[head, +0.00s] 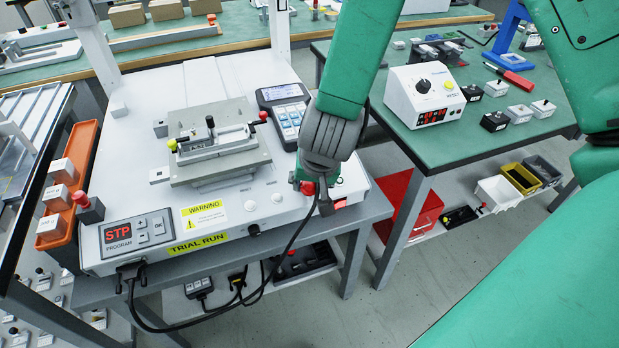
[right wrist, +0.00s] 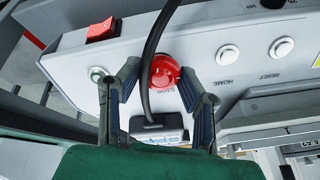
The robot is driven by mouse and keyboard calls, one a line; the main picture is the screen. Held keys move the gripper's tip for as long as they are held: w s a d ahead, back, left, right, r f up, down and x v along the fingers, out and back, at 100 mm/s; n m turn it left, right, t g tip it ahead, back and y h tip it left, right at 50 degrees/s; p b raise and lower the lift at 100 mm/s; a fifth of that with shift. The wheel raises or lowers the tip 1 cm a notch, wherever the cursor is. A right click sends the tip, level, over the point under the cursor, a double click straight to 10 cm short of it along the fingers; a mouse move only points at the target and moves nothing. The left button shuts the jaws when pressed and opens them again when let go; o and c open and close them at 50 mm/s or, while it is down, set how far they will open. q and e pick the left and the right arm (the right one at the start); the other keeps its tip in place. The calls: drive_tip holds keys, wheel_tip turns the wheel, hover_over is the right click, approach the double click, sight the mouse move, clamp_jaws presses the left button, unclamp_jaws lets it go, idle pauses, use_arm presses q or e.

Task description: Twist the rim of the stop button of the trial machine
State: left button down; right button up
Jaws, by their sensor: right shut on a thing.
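The trial machine (head: 135,150) is a white, box-shaped unit with a yellow TRIAL RUN label on its front. Its red stop button (head: 307,188) is at the front right corner, partly covered by my right gripper (head: 318,185). In the right wrist view the red stop button (right wrist: 164,68) lies between the two fingers of my right gripper (right wrist: 161,76). The fingers are shut on the button, one on each side. A black cable crosses in front of the button, and its plug hides part of the area below. My left gripper is not in view.
White HOME (right wrist: 228,55) and RESET (right wrist: 281,48) buttons and a red rocker switch (right wrist: 102,29) are near the stop button. A handheld keypad (head: 285,108) lies on the machine. The black cable (head: 283,258) hangs along its front. A green-topped table (head: 440,150) stands to the right.

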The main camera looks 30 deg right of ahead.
drive_tip(key=m+p, duration=0.2)
drive_tip(key=m, duration=0.1)
drive_tip(key=shift+s, duration=0.1)
drive_tip(key=shift+m+p, duration=0.45)
drive_tip(key=shift+m, duration=0.45)
drive_tip(key=o, duration=1.2)
drive_tip(key=shift+c, duration=0.2)
drive_tip(key=shift+a+r, duration=0.1)
drive_tip(key=shift+r, duration=0.25)
drive_tip(key=v, duration=1.1)
